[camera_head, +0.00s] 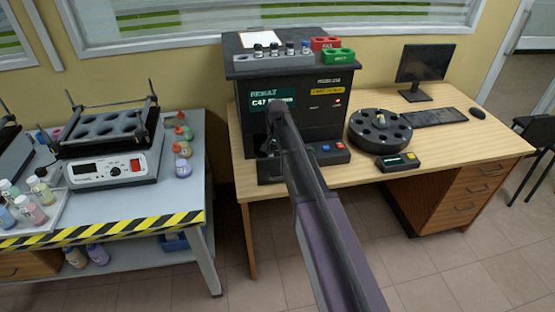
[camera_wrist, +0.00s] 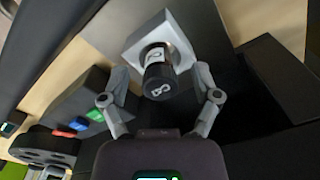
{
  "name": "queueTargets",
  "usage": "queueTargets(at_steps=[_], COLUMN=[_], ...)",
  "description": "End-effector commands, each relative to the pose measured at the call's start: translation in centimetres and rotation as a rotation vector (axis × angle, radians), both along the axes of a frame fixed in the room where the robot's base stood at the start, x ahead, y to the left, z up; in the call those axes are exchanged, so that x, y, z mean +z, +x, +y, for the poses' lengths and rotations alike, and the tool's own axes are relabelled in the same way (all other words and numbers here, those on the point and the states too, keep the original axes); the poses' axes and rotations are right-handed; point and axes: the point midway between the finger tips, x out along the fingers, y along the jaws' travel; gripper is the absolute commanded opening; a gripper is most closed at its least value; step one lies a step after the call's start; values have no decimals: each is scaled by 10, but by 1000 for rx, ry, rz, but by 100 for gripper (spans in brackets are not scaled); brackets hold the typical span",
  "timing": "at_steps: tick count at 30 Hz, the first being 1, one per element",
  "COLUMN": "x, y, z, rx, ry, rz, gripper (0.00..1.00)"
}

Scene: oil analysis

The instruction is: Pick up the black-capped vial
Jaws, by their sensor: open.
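In the wrist view, a black-capped vial (camera_wrist: 158,82) stands in a light grey holder block (camera_wrist: 181,45); its cap carries a white mark like an 8. My gripper (camera_wrist: 161,76) is open, with one finger on each side of the vial and a visible gap to the cap on both sides. In the head view, my arm covers the front of the black analyzer (camera_head: 318,109), and my gripper is partly seen low against it (camera_head: 270,145). The vial between my fingers is hidden there by the arm and gripper.
Several vials (camera_head: 274,49) stand on top of the analyzer beside a red rack (camera_head: 325,43) and a green rack (camera_head: 338,56). A black round carousel (camera_head: 366,143) and a small device (camera_head: 398,162) are to the right on the wooden desk (camera_head: 466,143).

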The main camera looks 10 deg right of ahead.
Motion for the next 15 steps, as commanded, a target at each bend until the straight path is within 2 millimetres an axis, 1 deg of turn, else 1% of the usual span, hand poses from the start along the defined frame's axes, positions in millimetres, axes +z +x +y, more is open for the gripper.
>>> queueTargets(at_steps=[11, 12, 14, 15], x=[0, 0, 0, 0], y=[0, 0, 0, 0], z=[0, 0, 0, 0], rx=[0, 0, 0, 0], ry=[0, 0, 0, 0], rz=[0, 0, 0, 0], gripper=[80, 74, 56, 44])
